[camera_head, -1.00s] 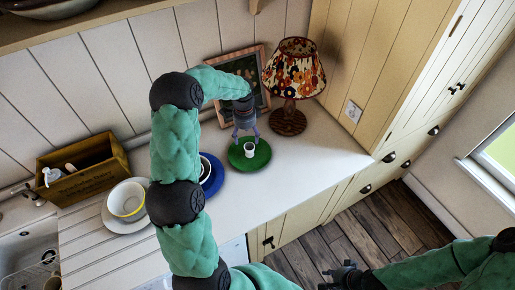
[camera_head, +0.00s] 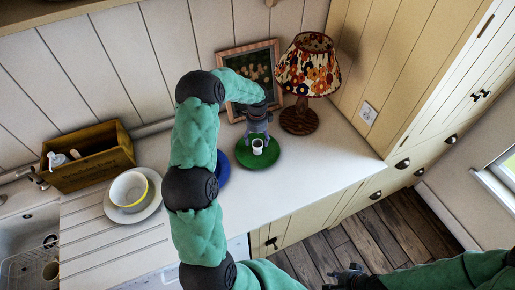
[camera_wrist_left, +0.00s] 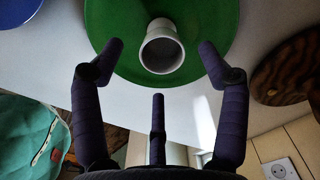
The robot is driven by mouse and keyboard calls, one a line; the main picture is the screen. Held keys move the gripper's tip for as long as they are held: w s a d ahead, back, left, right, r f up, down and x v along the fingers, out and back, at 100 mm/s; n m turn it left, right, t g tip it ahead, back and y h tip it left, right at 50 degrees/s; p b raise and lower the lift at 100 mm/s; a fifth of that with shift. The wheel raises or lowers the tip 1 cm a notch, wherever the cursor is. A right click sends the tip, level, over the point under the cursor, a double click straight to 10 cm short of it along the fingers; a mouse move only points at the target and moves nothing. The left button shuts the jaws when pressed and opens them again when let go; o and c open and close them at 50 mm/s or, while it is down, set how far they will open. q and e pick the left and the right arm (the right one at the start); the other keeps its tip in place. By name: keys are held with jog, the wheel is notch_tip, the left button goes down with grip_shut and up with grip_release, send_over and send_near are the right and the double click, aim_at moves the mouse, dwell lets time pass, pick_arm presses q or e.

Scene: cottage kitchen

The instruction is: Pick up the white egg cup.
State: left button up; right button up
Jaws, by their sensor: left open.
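The white egg cup (camera_head: 257,146) stands on a round green plate (camera_head: 268,161) on the white counter. In the left wrist view the egg cup (camera_wrist_left: 162,50) shows its round opening and stands on the green plate (camera_wrist_left: 225,25). My left gripper (camera_head: 258,134) is open and empty just behind and above the egg cup. In the left wrist view its fingers (camera_wrist_left: 160,62) are spread, one on each side of the cup, with a third finger below it. I cannot tell whether any finger touches the cup. My right gripper (camera_head: 347,274) is low over the floor, away from the counter.
A lamp (camera_head: 307,75) with a flowered shade stands right of the green plate, and a framed picture (camera_head: 240,62) leans behind it. A blue plate (camera_head: 223,167) is partly hidden by my arm. A bowl (camera_head: 129,189) and a wooden box (camera_head: 85,160) are at left.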

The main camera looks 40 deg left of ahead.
aim_at(257, 143)
pick_arm(q)
notch_tip(257, 143, down, 4)
jog(key=shift+w+f, duration=0.1)
jog(key=shift+w, duration=0.05)
jog(key=c, duration=1.3)
